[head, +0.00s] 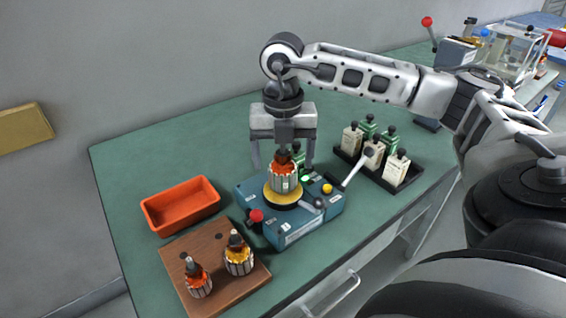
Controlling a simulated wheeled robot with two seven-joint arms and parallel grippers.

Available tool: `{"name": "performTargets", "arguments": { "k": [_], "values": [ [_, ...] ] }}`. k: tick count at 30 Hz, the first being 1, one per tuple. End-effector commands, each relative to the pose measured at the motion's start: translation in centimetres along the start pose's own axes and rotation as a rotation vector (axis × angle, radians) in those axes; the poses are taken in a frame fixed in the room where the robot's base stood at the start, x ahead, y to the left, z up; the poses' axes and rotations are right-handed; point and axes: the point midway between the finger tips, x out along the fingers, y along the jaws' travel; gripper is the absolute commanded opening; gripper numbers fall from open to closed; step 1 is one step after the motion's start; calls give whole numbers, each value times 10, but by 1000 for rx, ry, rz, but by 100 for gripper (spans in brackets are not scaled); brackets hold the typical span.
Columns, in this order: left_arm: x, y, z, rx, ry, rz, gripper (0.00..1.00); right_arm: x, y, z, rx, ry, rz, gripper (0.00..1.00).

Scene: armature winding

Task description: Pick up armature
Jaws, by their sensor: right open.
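An armature (283,177) with an orange-red top and a striped metal body stands upright on the yellow disc of a blue machine (295,226). Two more armatures stand on a brown wooden board at the front left: one with red windings (198,281) and one with yellow windings (238,258). My right gripper (283,145) points down directly over the armature on the machine. Its fingers are open and straddle the space around and behind that armature's top; I cannot tell whether they touch it. My left gripper is not in view.
An orange tray (180,204) stands empty left of the machine. The wooden board (190,246) has free holes. A black tray (405,184) with several white and green bottles stands right. The table's left part is clear.

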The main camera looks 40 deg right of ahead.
Motion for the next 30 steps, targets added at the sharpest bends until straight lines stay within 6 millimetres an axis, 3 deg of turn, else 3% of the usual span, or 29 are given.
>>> {"name": "performTargets", "arguments": {
  "k": [9,15,17,30],
  "values": [
    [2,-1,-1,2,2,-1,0,8,0,0,0,-1,0,79],
    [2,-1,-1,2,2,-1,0,7,0,0,0,-1,0,24],
    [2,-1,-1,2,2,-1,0,6,0,1,1,-3,2,12],
    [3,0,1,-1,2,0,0,-5,1,1,0,-4,5,12]
  ]
}}
